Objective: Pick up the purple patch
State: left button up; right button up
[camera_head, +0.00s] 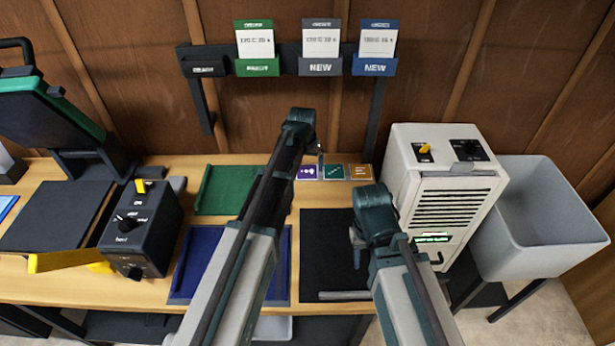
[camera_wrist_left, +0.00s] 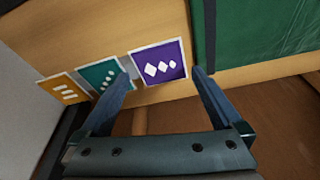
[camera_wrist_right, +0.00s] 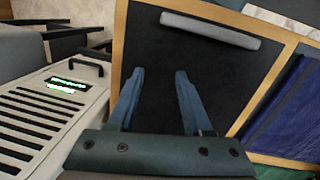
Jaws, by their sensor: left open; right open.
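The purple patch (camera_head: 306,172) lies on the wooden table at the back, leftmost in a row with a teal patch (camera_head: 334,172) and an orange patch (camera_head: 361,172). In the left wrist view the purple patch (camera_wrist_left: 158,63) has a white border and white diamonds. My left gripper (camera_wrist_left: 163,75) is open and empty, with the purple patch showing between its fingertips and its left finger over the teal patch's edge. The head view shows its arm above the table, its fingers mostly hidden. My right gripper (camera_wrist_right: 160,72) is open and empty above the black mat (camera_wrist_right: 215,75).
A green mat (camera_head: 228,188) and blue mat (camera_head: 196,262) lie left of the patches. A white vented machine (camera_head: 405,180) stands to the right, with a grey bin (camera_head: 545,240) beyond it. A wall rack (camera_head: 290,57) holds cards. A black control box (camera_head: 142,235) stands left.

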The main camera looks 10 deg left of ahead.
pick_arm(q)
jog(key=shift+b+x, duration=0.7)
jog(key=shift+x, duration=0.55)
pick_arm(e)
notch_tip(320, 180, down, 2)
jog(key=shift+f, duration=0.2)
pick_arm(q)
jog(key=shift+r, duration=0.1)
pick_arm(e)
jog(key=shift+r, duration=0.1)
pick_arm(q)
jog(key=c, duration=1.1)
jog(key=shift+o, duration=0.2)
pick_arm(e)
jog(key=shift+r, duration=0.1)
